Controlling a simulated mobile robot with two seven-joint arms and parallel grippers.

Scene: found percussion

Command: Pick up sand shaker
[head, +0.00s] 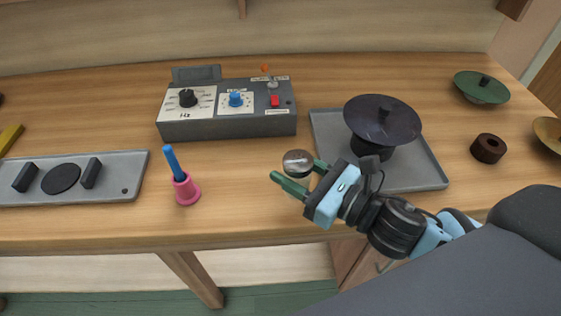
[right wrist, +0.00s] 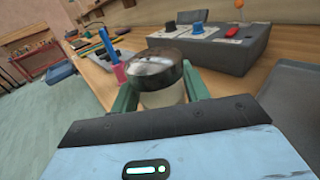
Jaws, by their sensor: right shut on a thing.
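The sand shaker (head: 298,163) is a small jar with a shiny metal lid and a pale lower body. My right gripper (head: 297,181) is shut on it, with one green finger on each side, near the front edge of the wooden table. In the right wrist view the shaker (right wrist: 158,72) sits between the green fingers, its lid above them. Whether its base touches the table cannot be told, as the gripper hides part of it. My left gripper is not in view.
A grey control box (head: 228,124) with knobs stands behind the shaker. A grey tray (head: 432,170) holding a dark disc (head: 383,122) on a stand is to the right. A pink holder (head: 186,190) with a blue stick is left. A brown ring (head: 488,148) lies far right.

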